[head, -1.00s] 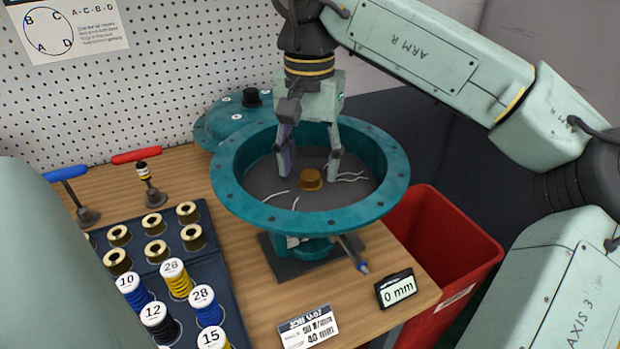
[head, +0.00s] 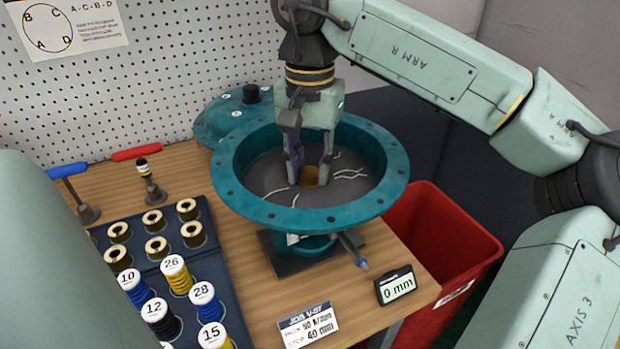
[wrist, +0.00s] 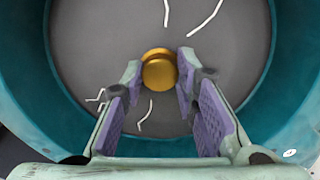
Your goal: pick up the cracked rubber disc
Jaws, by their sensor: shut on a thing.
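The cracked rubber disc (head: 263,179) is dark grey with several pale jagged cracks. It lies inside the teal round housing (head: 232,192), and it fills much of the wrist view (wrist: 100,45). A brass hub (head: 312,177) stands up at the disc's middle; it shows from above in the wrist view (wrist: 158,70). My gripper (head: 310,174) points down into the housing, with its purple-padded fingers shut on the hub from both sides. Part of the hub and disc is hidden behind the fingers. The disc appears to rest flat inside the rim.
A teal cover (head: 222,118) lies behind the housing. A red bin (head: 455,240) stands at the right. A dark tray (head: 205,262) holds springs and brass bushings at the left. A small display (head: 395,287) and a job card (head: 308,324) sit near the front edge.

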